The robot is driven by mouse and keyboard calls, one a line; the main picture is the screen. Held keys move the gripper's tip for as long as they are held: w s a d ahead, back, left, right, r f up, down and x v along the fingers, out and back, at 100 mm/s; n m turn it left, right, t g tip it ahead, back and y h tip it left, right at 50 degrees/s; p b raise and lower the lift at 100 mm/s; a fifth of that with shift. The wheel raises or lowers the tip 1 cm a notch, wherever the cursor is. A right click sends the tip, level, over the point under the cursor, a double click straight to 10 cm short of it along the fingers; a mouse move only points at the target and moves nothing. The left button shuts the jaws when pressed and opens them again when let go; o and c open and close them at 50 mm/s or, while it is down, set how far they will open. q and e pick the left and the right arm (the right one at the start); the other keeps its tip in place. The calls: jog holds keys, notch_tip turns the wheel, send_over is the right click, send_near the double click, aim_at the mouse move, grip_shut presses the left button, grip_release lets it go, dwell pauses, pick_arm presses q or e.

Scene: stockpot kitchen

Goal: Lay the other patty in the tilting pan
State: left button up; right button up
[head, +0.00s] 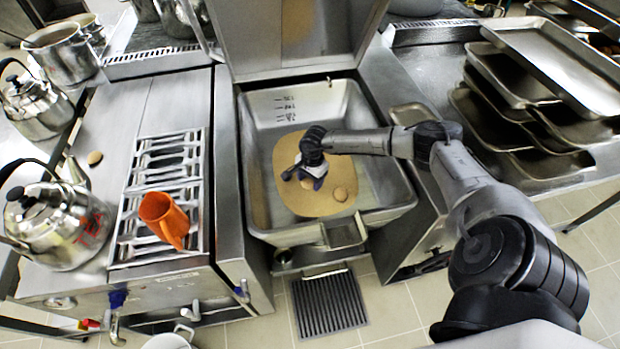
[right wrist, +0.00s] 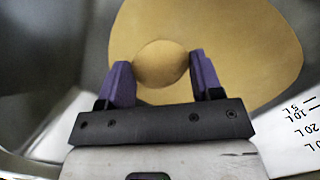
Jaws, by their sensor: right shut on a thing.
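The tilting pan (head: 400,212) is a deep steel basin with its lid raised behind it. A tan, rounded flat patch (head: 285,165) covers part of its floor, and it also shows in the right wrist view (right wrist: 240,35). I cannot tell whether this patty touches the floor. My left gripper is not in view.
An orange jug (head: 165,218) stands on the grate (head: 130,225) left of the pan. Kettles (head: 60,222) stand further left, near a small tan round thing (head: 95,157). Steel trays (head: 560,68) are stacked at right. The pan walls surround my right gripper.

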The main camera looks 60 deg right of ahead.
notch_tip(320, 180, down, 8)
jog(key=b, duration=0.6)
jog(key=shift+f, duration=0.25)
jog(key=shift+f+b, duration=0.5)
jog(key=shift+b, duration=0.15)
jog(key=shift+f, duration=0.1)
jog(key=o, duration=1)
jog(key=r, duration=0.4)
jog(key=d+r+p, duration=0.1)
jog(key=r, duration=0.4)
jog(key=r+p, duration=0.1)
jog(key=r, duration=0.3)
jog(key=shift+s+d+r, duration=0.15)
jog(key=shift+d+r, duration=0.2)
jog(key=shift+r, duration=0.05)
